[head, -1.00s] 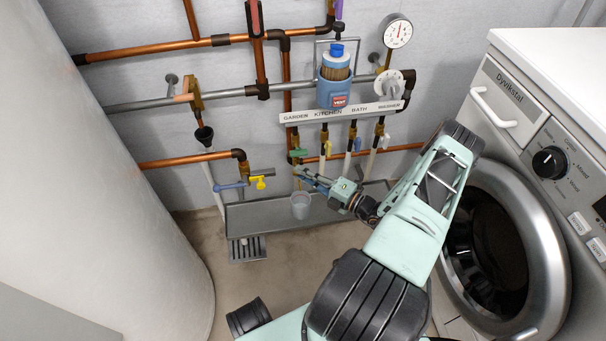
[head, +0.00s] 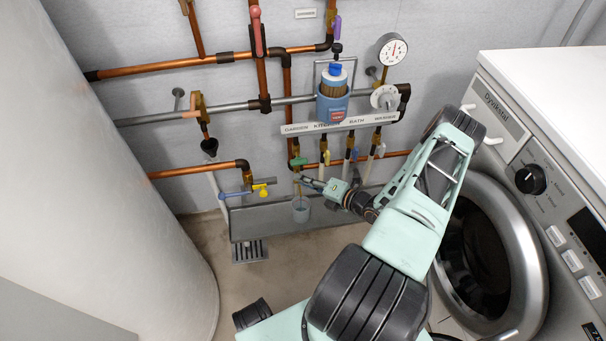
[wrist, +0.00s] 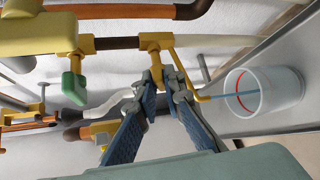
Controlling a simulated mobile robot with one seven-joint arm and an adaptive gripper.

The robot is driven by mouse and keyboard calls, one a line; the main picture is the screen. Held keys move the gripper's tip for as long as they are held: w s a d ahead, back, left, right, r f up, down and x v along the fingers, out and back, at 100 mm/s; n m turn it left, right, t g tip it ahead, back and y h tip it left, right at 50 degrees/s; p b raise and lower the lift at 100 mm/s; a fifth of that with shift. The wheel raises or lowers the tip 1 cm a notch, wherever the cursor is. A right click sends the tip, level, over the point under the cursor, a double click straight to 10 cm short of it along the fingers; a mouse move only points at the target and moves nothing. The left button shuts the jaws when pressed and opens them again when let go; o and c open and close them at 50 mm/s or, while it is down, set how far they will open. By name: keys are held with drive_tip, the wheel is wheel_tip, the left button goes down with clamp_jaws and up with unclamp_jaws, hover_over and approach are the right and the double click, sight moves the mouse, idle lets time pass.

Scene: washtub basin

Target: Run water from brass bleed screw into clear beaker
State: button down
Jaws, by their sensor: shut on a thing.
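The brass bleed screw (wrist: 157,72) hangs below a brass fitting in the wrist view, which is turned so that down points right. My gripper (wrist: 162,82) is shut on it; its tips partly hide the screw. In the head view my gripper (head: 305,181) is at the lower end of the left valve pipe. A thin blue stream of water (wrist: 226,95) runs from the brass spout (wrist: 203,97) into the clear beaker (wrist: 285,90). The beaker has a red line around it. In the head view the beaker (head: 301,214) stands upright below; its water level is unclear.
The beaker stands in a grey metal trough (head: 262,222). A row of valves with coloured handles, including a green one (head: 298,161), hangs under a labelled strip (head: 340,124). A blue and yellow tap (head: 250,192) is left of the beaker. A washing machine (head: 520,150) stands right.

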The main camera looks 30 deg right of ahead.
drive_tip(key=n+g+h+p, duration=0.1)
drive_tip(key=p, duration=0.2)
drive_tip(key=r+n+g+h+p, duration=0.1)
drive_tip(key=h+p, duration=0.1)
drive_tip(key=p, duration=0.2)
drive_tip(key=n+g+h+p, duration=0.1)
drive_tip(key=p, duration=0.2)
drive_tip(key=shift+a+r+n+h+p, duration=0.15)
drive_tip(key=shift+a+n+h+p, duration=0.15)
drive_tip(key=shift+a+h+p, duration=0.1)
drive_tip(key=n+h+p, duration=0.1)
drive_tip(key=h+p, duration=0.1)
drive_tip(key=p, duration=0.1)
drive_tip(key=shift+g, duration=0.4)
drive_tip(key=shift+f+n+h+p, duration=0.2)
drive_tip(key=shift+n+h+p, duration=0.2)
drive_tip(key=shift+p, duration=0.25)
drive_tip(key=shift+w, duration=0.1)
drive_tip(key=c, duration=2.3)
unclamp_jaws()
drive_tip(key=shift+f, duration=0.1)
